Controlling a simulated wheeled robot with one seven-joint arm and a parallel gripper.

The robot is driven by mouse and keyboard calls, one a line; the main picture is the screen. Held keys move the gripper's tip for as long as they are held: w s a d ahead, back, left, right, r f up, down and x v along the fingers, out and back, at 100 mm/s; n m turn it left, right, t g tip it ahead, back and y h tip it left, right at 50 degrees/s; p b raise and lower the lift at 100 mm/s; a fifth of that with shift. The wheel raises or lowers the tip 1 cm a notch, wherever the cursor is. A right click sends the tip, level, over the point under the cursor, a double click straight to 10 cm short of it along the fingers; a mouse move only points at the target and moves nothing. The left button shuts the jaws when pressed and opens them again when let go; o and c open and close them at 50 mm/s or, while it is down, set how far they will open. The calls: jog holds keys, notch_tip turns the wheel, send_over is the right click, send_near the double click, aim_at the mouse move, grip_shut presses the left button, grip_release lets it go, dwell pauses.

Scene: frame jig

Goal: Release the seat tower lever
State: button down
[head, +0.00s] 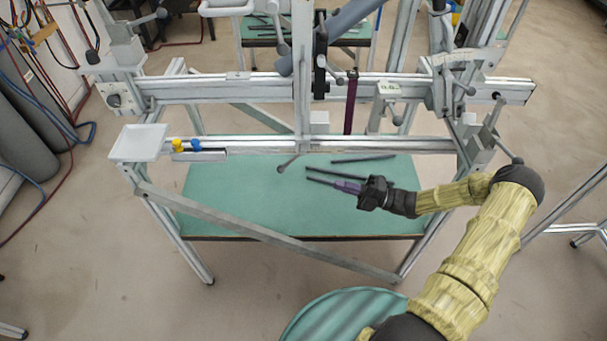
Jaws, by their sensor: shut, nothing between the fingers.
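A pale vertical tower (303,90) crosses the two horizontal rails of the jig near the middle. A small grey lever (288,162) with a round knob sticks out at its foot, below the lower rail, pointing down and left. I take this as the seat tower lever, but no label shows. My gripper (340,185) is right of the lever and a little lower in the picture, apart from it, fingers pointing left. It is shut and holds nothing. Dark rods lie behind it, so its fingertips are hard to make out.
The lower rail (390,145) and a diagonal brace (270,236) bound the space around my gripper. A green shelf (235,190) lies below, with a dark rod (363,158) on it. Other levers (510,152) stand at the right. A white tray (138,143) sits at the left.

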aim_at(291, 160)
jog(key=p+x, duration=0.2)
jog(key=x, duration=1.2)
jog(key=shift+a+y, duration=0.15)
jog(key=shift+y, duration=0.15)
